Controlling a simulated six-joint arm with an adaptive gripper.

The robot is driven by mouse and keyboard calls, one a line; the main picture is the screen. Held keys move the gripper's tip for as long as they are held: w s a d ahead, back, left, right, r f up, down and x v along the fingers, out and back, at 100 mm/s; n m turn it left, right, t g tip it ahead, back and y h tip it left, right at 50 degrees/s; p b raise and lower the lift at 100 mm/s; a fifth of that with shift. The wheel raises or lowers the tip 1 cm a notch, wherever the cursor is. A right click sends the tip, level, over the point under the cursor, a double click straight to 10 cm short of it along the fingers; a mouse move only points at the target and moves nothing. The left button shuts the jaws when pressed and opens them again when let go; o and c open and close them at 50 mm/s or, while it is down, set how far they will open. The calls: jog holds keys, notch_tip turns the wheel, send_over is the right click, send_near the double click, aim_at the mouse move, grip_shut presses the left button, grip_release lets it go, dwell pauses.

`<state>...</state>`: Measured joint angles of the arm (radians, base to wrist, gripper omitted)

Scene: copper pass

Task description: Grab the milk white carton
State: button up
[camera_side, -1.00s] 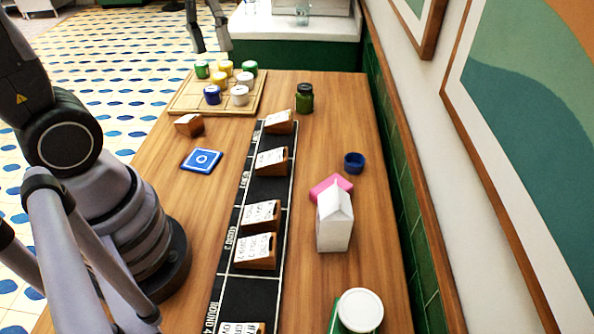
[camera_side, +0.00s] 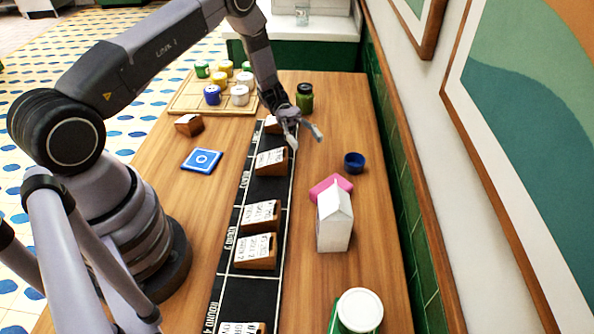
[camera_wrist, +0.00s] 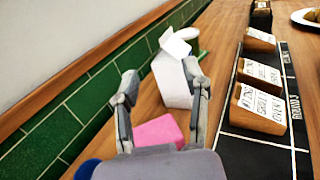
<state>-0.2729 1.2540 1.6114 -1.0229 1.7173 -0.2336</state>
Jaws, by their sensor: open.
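The milk white carton (camera_side: 334,222) stands upright on the wooden table, right of the black strip, with a gabled top. It also shows in the wrist view (camera_wrist: 173,84), ahead of my fingers and partly hidden by the right one.
A blue cup (camera_side: 354,162), a green jar (camera_side: 305,97) and a white-lidded can (camera_side: 360,310) stand on the right half. Wooden blocks with labels (camera_side: 258,214) sit along the black strip (camera_side: 250,292). A green tiled wall (camera_side: 405,205) borders the right. A wooden tray (camera_side: 185,104) holds several cups.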

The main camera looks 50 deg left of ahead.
send_near(335, 187)
jog(key=d+r, duration=0.1)
jog(key=d, duration=0.3)
jog(key=shift+s+f+x, duration=0.15)
jog(key=shift+s+x, duration=0.05)
jog(key=shift+x, duration=0.8)
jog(key=shift+s+f+x, duration=0.1)
jog(key=shift+s+x, duration=0.1)
jog(key=shift+x, duration=0.85)
jog(key=shift+s+f+x, duration=0.15)
jog(key=shift+s+x, duration=0.05)
jog(key=shift+x, duration=0.8)
jog(key=shift+a, duration=0.25)
grip_shut()
